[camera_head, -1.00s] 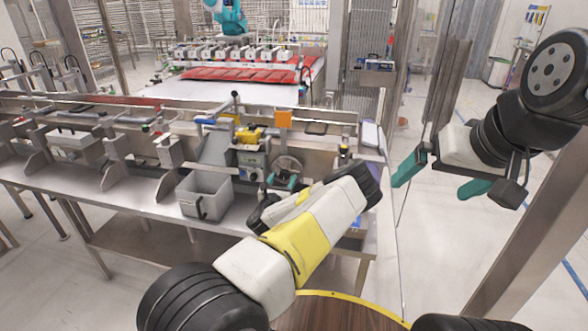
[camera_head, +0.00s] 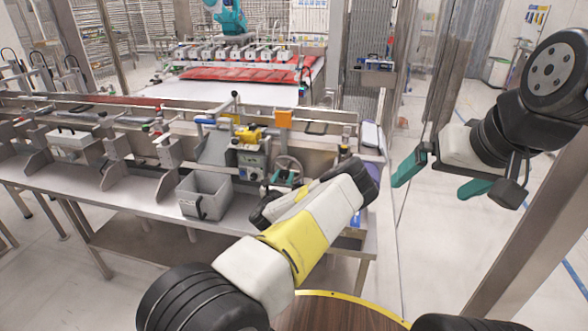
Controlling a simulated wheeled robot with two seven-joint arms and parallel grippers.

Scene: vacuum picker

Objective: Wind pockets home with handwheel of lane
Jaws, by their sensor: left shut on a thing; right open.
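The handwheel (camera_head: 291,165), a grey round rim, stands on the front of the lane (camera_head: 325,147) right of a small control box (camera_head: 251,165). My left gripper (camera_head: 284,179) has teal fingers at the lower part of the wheel. It is shut on it, but the exact grip is small and partly hidden by my yellow and white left arm. My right gripper (camera_head: 440,180) is open and empty, raised in the air at the right, away from the lane. I cannot clearly make out the pockets.
A grey bin (camera_head: 204,194) stands on the bench (camera_head: 130,192) left of the handwheel. A yellow part (camera_head: 249,134) and an orange plate (camera_head: 283,119) sit above the control box. A white-topped machine with red packs (camera_head: 240,75) stands behind. The floor at right is clear.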

